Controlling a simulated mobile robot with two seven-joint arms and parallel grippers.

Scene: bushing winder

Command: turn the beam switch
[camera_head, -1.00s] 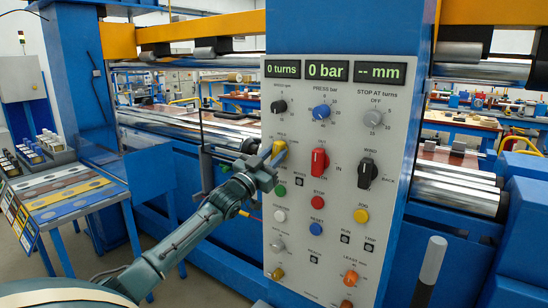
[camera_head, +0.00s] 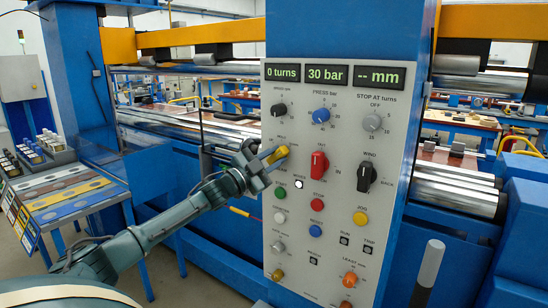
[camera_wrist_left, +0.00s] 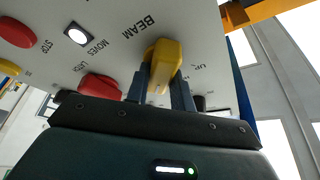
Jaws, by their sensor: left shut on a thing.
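The beam switch is a yellow knob (camera_head: 277,154) on the left side of the light grey control panel (camera_head: 333,190). It also shows in the left wrist view, where the yellow knob (camera_wrist_left: 165,55) stands beside the word BEAM. My left gripper (camera_head: 268,160) is shut on this knob, with one finger on each side of it. In the left wrist view the dark fingers of the gripper (camera_wrist_left: 161,88) cover part of the knob's lower end. The knob is tilted in the head view. My right gripper is not in view.
A red knob (camera_head: 319,165) and a black knob (camera_head: 367,177) stand out to the right. The white MOVES lamp (camera_head: 298,184) is lit. The panel display (camera_head: 327,74) reads 30 bar. A sample table (camera_head: 75,195) stands at the left.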

